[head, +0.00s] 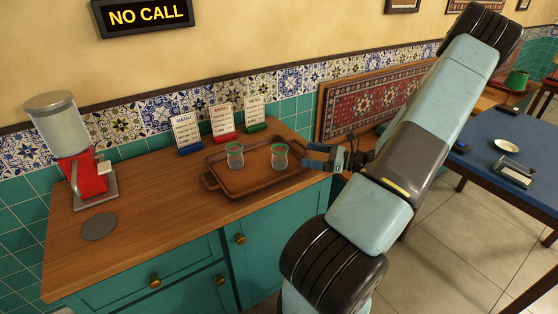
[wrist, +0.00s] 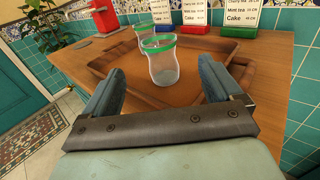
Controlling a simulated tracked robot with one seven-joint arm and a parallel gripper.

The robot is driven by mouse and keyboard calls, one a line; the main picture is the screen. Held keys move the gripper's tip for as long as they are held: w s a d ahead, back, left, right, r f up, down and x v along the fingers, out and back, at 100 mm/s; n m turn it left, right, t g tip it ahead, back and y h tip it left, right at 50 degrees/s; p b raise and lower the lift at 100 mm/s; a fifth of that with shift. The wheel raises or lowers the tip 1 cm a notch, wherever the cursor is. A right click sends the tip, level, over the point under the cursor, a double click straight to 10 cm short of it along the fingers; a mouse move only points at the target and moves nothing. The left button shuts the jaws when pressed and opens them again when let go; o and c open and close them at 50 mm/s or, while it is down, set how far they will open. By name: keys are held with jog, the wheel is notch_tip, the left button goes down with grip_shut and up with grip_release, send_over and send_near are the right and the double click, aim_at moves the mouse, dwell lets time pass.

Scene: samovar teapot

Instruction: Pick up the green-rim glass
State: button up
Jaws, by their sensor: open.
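Two clear glasses with green rims stand upright on a brown wooden tray (head: 235,189) on the counter. The right glass (head: 279,156) is nearest my gripper (head: 309,157); the left glass (head: 235,156) stands apart from it. In the wrist view the nearer glass (wrist: 162,65) is centred ahead, between the lines of my two open fingers (wrist: 165,85). The farther glass (wrist: 143,33) is partly hidden behind it. My gripper is open and empty, at the tray's right side.
Three menu stands, blue (head: 187,134), red (head: 223,122) and green (head: 255,113), stand behind the tray. A red dispenser (head: 80,172) and a grey disc (head: 99,226) are at the left of the wooden counter (head: 150,205). The tiled wall runs behind.

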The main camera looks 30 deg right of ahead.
aim_at(275, 147)
jog(key=x, duration=1.3)
jog(key=shift+w+a+r, duration=0.1)
jog(key=shift+a+r, duration=0.05)
jog(key=shift+a, duration=0.1)
jog(key=c, duration=1.2)
jog(key=shift+r, duration=0.1)
